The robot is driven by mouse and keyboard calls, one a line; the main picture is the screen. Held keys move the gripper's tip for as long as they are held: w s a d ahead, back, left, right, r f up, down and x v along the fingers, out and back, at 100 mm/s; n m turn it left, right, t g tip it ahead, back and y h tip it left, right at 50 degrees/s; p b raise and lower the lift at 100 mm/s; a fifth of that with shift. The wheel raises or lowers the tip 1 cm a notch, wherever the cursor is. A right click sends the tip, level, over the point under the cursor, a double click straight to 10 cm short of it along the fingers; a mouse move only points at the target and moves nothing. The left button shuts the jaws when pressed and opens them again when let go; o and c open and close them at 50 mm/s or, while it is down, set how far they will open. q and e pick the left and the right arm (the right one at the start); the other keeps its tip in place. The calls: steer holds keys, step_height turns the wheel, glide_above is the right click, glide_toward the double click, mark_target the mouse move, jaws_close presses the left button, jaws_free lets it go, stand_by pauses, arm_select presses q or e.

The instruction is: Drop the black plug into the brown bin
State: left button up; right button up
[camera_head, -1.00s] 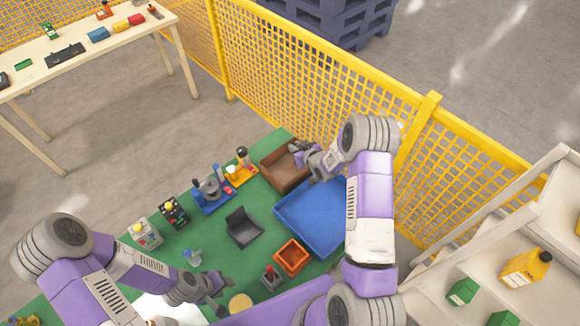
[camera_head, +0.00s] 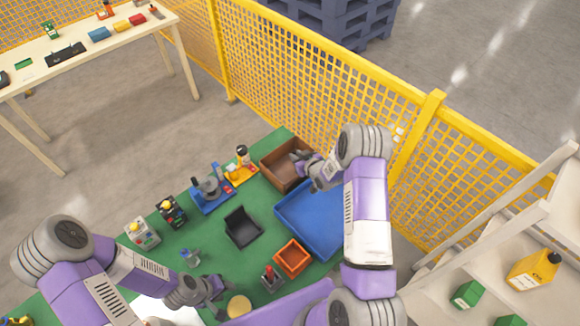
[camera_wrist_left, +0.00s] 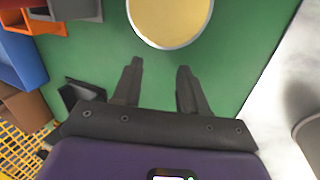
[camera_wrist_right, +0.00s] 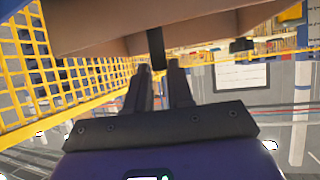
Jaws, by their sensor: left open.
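The brown bin (camera_head: 279,177) stands at the far end of the green table, beside the fence. My right gripper (camera_head: 298,157) is over it in the head view. In the right wrist view, my right gripper (camera_wrist_right: 158,68) has its fingers close together on a dark piece, which appears to be the black plug (camera_wrist_right: 156,45). It sticks out past the fingertips, in front of the brown bin wall (camera_wrist_right: 100,28). The plug is too small to make out in the head view. My left gripper (camera_wrist_left: 157,68) is open and empty above the green table near a yellow disc (camera_wrist_left: 170,18).
A blue tray (camera_head: 310,222) lies beside the brown bin, partly under my right arm. An orange box (camera_head: 291,258), a black chair-shaped holder (camera_head: 241,228) and several small devices share the green table (camera_head: 215,240). A yellow mesh fence (camera_head: 300,75) runs close behind the bin.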

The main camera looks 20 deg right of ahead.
steer(key=o, duration=0.4)
steer(key=shift+v, duration=3.8)
